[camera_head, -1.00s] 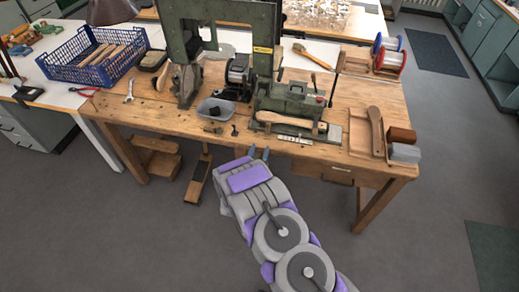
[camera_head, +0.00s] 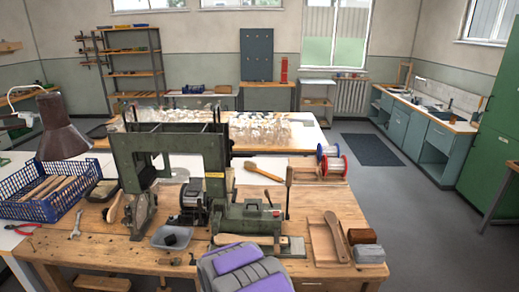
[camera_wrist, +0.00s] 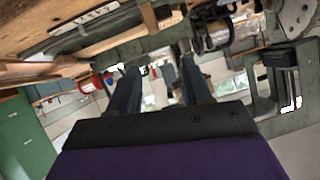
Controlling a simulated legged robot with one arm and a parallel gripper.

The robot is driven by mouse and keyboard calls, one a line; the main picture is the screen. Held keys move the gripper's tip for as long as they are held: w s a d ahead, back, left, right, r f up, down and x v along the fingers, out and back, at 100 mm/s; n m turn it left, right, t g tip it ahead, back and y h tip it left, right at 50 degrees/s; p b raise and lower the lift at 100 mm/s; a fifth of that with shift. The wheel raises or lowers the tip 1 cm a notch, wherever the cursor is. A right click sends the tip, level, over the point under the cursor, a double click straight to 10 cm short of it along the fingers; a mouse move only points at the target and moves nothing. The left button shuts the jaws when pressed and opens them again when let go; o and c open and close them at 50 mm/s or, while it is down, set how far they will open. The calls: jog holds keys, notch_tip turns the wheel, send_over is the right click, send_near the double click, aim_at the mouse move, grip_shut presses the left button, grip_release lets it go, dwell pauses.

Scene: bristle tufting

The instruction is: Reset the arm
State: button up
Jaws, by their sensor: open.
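My arm (camera_head: 243,268) shows at the bottom middle of the head view as a grey and purple link in front of the wooden workbench (camera_head: 95,250). The fingertips cannot be made out in that view. In the wrist view my gripper (camera_wrist: 160,68) has its two dark fingers spread apart with nothing held between them. The wrist picture looks upside down, with bench wood along its top.
A green tufting machine (camera_head: 245,215) stands on the bench beyond my arm. A grey tray (camera_head: 172,238), blue crate (camera_head: 45,188), wooden brush (camera_head: 337,236) and red spool (camera_head: 333,167) lie around it. Open floor (camera_head: 430,210) is to the right.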

jog(key=s+d+r+n+g+y, duration=0.1)
jog(key=s+d+r+g, duration=0.35)
jog(key=s+r, duration=0.3)
jog(key=s+d+r+g, duration=0.3)
jog(key=s+d+r, duration=0.3)
jog(key=s+r, duration=0.15)
jog(key=s+d+r+g, duration=0.2)
jog(key=s+d, duration=0.3)
jog(key=s, duration=0.6)
jog(key=s+d+r+g+h, duration=0.1)
jog(key=s+d, duration=0.5)
jog(key=s, duration=0.6)
jog(key=s+d+r+g+h, duration=0.1)
jog(key=s+d+r+g, duration=0.2)
jog(key=s, duration=0.8)
jog(key=shift+s+d+r+g, duration=0.35)
jog(key=shift+d+r, duration=0.1)
jog(key=shift+d, duration=0.8)
